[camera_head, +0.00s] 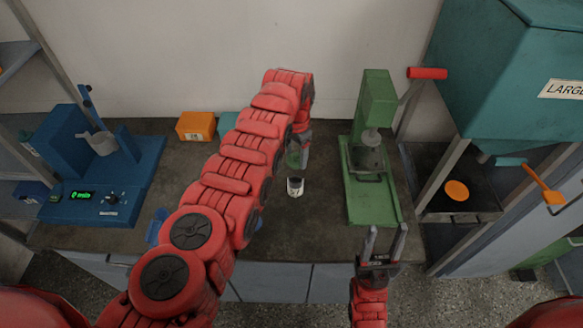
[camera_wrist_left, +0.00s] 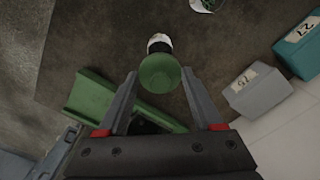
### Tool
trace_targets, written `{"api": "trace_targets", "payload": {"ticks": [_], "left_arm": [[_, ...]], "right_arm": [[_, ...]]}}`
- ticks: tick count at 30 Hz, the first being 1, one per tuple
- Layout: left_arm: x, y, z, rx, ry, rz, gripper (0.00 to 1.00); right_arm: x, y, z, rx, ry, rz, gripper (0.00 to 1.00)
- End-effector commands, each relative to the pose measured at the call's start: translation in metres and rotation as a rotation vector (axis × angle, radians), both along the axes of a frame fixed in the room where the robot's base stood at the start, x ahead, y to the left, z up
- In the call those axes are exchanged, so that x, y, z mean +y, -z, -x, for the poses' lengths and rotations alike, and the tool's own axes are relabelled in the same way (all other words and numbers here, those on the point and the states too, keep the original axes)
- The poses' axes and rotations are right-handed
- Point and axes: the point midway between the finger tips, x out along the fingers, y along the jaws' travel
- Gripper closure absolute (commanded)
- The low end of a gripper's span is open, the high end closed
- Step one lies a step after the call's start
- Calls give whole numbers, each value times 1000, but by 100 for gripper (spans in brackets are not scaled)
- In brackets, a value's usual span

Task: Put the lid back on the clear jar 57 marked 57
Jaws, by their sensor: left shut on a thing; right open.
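My left gripper (camera_head: 298,152) reaches over the middle of the bench. In the left wrist view, its fingers (camera_wrist_left: 160,78) are shut on a round green lid (camera_wrist_left: 159,74). The lid also shows as a green patch in the head view (camera_head: 293,159). A small jar (camera_head: 295,187) with a white label and dark top stands upright on the bench, apart from the lid in the head view. It is partly hidden behind the lid in the left wrist view (camera_wrist_left: 159,43). I cannot read its number. My right gripper (camera_head: 382,246) is open and empty at the bench's front edge.
A green press (camera_head: 376,110) stands right of the jar, a blue machine (camera_head: 75,190) far left. An orange bin (camera_head: 196,126) and teal bin (camera_head: 229,124) sit at the back. A teal hopper (camera_head: 500,85) is at right. Bench (camera_head: 325,215) around the jar is clear.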

Motion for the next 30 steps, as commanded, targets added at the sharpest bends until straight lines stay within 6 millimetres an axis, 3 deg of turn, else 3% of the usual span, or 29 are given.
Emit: {"api": "trace_targets", "payload": {"ticks": [8,22,30], "left_arm": [[-1,7,0,1,-1,1,84],[-1,55,0,3,-1,0,84],[-1,62,0,1,-1,0,84]], "right_arm": [[0,10,0,0,0,0,50],[0,55,0,0,0,0,50],[0,62,0,0,0,0,50]]}}
